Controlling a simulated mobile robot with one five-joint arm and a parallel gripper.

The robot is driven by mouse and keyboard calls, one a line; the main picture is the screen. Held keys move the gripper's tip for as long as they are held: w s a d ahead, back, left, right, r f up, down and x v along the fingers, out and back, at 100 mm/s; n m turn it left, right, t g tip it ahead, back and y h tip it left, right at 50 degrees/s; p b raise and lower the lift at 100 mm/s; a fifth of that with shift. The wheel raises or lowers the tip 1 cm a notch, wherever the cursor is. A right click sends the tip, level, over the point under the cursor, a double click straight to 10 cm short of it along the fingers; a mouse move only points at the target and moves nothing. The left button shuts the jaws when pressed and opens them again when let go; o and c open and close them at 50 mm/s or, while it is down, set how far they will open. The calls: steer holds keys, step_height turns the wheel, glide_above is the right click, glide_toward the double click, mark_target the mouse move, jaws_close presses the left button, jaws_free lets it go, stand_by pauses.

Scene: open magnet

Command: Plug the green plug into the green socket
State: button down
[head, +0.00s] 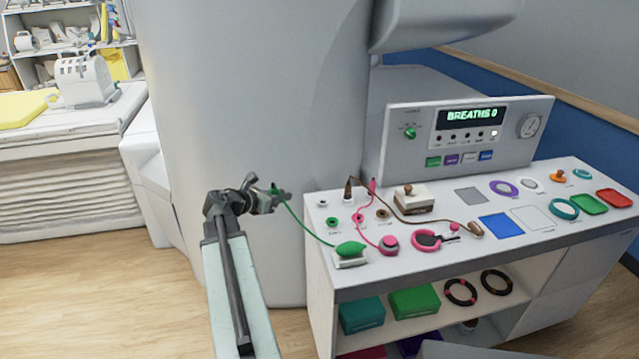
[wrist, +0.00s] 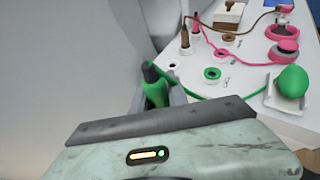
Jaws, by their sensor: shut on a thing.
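My gripper (head: 268,197) is shut on the green plug (head: 275,190), left of the white counter and apart from it. In the wrist view the green plug (wrist: 155,90) shows past the grey edge of my gripper, with a dark end on top. A green cord runs from it to a green bulb (head: 350,249) on a white base at the counter's front. The green socket (head: 332,221), a green ring with a dark hole, lies flat near the counter's left edge and is empty. It also shows in the wrist view (wrist: 211,73), right of the plug. The fingertips are partly hidden.
A brown plug (head: 348,191) and a pink plug (head: 373,187) stand upright behind the sockets, with cords across the counter (head: 322,262). A pink socket (head: 358,217) and a brown socket (head: 383,213) lie beside the green one. A large grey column (head: 240,120) stands behind my gripper.

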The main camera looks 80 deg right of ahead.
steer(key=shift+w, duration=0.2)
steer(key=shift+r, duration=0.1)
steer(key=s+d+r+m+g+y+p, duration=0.1)
steer(key=s+d+m+g, duration=0.15)
steer(key=s, duration=0.65)
steer(key=s+d+r+m+g+y+p, duration=0.1)
steer(key=s+d, duration=0.3)
steer(key=s, duration=0.5)
steer(key=shift+n+t, duration=0.25)
step_height(320, 180, down, 9)
steer(key=b, duration=0.9)
steer(key=shift+a, duration=0.15)
steer(key=shift+s+f+b, duration=0.1)
steer(key=shift+f+b, duration=1.4)
steer(key=c, duration=1.2)
jaws_free()
steer(key=shift+r, duration=0.1)
